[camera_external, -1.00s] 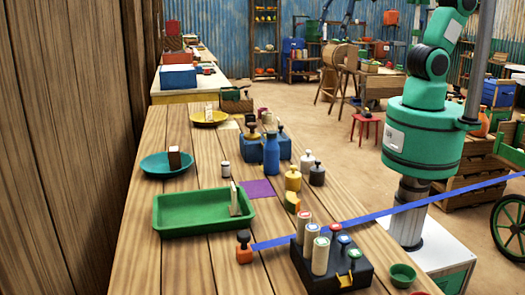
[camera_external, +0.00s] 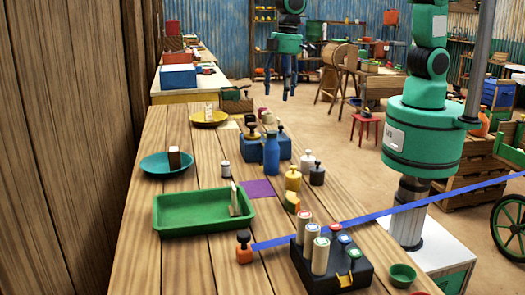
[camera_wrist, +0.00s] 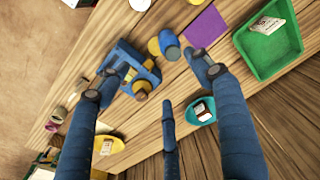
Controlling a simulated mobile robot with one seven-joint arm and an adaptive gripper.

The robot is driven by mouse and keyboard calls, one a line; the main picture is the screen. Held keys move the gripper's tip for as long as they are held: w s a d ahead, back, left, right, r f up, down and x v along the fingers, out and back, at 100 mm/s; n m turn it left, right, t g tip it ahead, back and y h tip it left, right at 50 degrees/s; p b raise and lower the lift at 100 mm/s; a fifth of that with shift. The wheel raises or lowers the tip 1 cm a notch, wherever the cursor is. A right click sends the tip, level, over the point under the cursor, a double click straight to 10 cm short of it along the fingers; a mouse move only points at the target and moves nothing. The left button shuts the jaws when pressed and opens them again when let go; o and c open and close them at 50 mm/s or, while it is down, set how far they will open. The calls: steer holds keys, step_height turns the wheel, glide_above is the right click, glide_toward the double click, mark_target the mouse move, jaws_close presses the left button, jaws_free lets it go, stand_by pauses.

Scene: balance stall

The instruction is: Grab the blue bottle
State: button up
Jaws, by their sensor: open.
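In the wrist view the blue bottle (camera_wrist: 170,42) shows from above, between and beyond my left and right fingertips. My gripper (camera_external: 281,88) hangs in the air past the table's right edge in the external view, well apart from the bottle. Its blue fingers are spread wide with nothing between them; the wrist view also shows my gripper (camera_wrist: 157,82) open and empty.
A green tray (camera_external: 173,228), a purple mat (camera_external: 257,190), a teal plate (camera_external: 157,168) and a yellow plate (camera_external: 209,118) lie around.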

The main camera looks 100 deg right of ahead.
steer(key=g, duration=0.1)
glide_toward(271, 161)
steer(key=d+r, duration=0.2)
steer(key=shift+s+d+r, duration=0.35)
steer(key=shift+s, duration=0.05)
steer(key=shift+f+b, duration=0.5)
steer(key=shift+f, duration=3.8)
steer(key=shift+f+b, duration=0.55)
steer(key=shift+f, duration=2.05)
